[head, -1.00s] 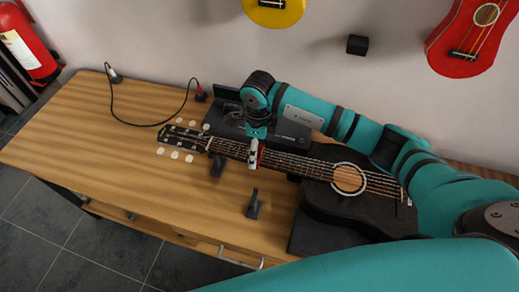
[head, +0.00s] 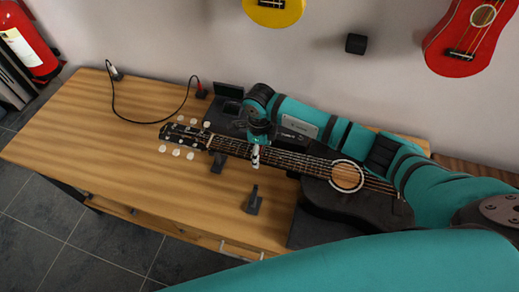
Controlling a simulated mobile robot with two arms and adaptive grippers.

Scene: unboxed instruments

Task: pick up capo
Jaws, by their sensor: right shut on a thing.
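A black acoustic guitar (head: 347,198) lies on the wooden table, its neck pointing left. My right gripper (head: 257,150) points down over the middle of the neck and is shut on a small pale thing (head: 255,160), which seems to be the capo. It is too small, and too much covered by the gripper, to see its shape. I cannot tell whether it touches the strings. My left gripper is not in view.
A small black upright piece (head: 252,202) stands in front of the neck. A black device (head: 224,118) lies behind the neck. A black cable (head: 128,117) runs along the back. The table's left part (head: 75,140) is clear. Ukuleles hang on the wall.

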